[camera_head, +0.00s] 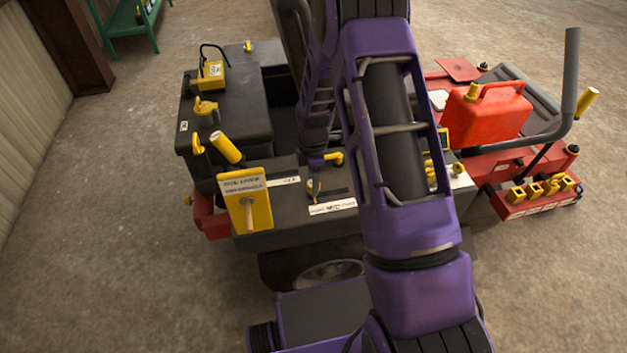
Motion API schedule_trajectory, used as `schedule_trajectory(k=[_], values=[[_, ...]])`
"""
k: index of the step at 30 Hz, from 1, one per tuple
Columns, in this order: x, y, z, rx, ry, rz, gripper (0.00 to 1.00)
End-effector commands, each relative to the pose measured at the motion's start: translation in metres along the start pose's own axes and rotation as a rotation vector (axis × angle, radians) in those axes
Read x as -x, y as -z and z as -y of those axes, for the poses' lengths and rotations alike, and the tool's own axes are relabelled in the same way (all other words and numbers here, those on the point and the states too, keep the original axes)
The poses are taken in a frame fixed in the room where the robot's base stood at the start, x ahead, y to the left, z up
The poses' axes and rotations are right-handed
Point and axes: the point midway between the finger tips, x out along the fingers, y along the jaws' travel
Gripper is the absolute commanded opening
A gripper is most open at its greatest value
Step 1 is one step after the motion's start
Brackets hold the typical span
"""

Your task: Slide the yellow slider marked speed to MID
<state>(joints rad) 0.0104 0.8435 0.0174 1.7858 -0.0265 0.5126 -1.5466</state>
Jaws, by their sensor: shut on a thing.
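The yellow slider (311,187) is a small knob at the left part of a dark slot on the near dark panel of the machine. A white label strip (333,207) lies just in front of the slot; its print is too small to read surely. The slot (340,190) runs on to the right of my gripper. My purple arm hides the panel farther right.
A yellow block with a wooden peg (249,203) stands left of the slot, with a slanted yellow handle (227,148) behind it. A red fuel can (486,110) and a bent grey bar (566,92) stand at right.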

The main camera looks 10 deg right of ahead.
Motion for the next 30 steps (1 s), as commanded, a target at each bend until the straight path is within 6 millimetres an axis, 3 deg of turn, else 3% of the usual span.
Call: schedule_trajectory(k=[22,30], values=[[0.000,-0.001,0.000,-0.001,0.000,0.000,0.00],[0.000,-0.038,-0.001,-0.004,-0.001,0.000,0.00]])
